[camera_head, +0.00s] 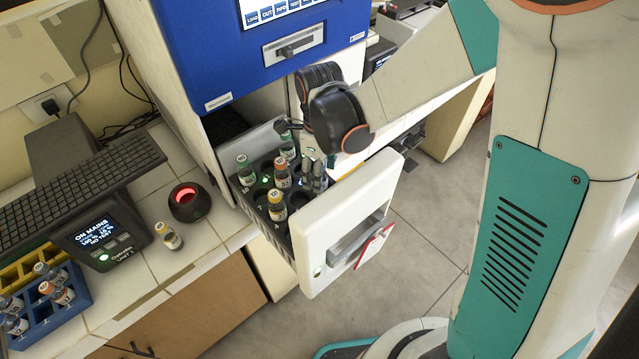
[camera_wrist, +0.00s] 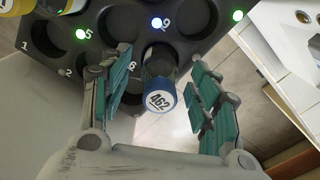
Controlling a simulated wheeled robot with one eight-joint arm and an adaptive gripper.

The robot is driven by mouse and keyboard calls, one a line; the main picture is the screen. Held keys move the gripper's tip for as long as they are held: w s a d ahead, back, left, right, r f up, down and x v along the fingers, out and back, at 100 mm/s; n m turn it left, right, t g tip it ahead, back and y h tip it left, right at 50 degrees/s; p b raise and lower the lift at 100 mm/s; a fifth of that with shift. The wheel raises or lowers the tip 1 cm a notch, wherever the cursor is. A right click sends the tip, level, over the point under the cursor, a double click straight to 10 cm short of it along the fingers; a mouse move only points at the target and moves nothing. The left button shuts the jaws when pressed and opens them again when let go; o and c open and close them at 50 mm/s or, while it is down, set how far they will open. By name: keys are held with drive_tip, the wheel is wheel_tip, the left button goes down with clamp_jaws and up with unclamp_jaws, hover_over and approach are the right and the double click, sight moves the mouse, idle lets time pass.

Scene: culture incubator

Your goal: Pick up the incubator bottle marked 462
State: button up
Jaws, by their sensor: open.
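In the wrist view a bottle with a blue-rimmed cap (camera_wrist: 160,95) stands in the dark numbered rack of the drawer (camera_wrist: 195,18); its white cap top reads like 462. My gripper (camera_wrist: 160,58) is open, with one teal-padded finger on each side of this bottle and a visible gap on both sides. In the head view my gripper (camera_head: 315,176) points down into the right part of the open incubator drawer (camera_head: 325,262). It hides the blue-capped bottle there.
Several other bottles stand in the drawer, including a green-capped one (camera_head: 244,161) and a yellow-capped one (camera_head: 277,205). The drawer front carries a handle and red-edged tag (camera_head: 374,246). A loose bottle (camera_head: 168,236), a glowing round device (camera_head: 189,203) and a blue rack (camera_head: 75,300) are on the left counter.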

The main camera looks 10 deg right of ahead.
drive_tip(key=shift+f+b, duration=0.3)
drive_tip(key=shift+f, duration=0.6)
drive_tip(key=shift+r, duration=0.1)
drive_tip(key=c, duration=1.2)
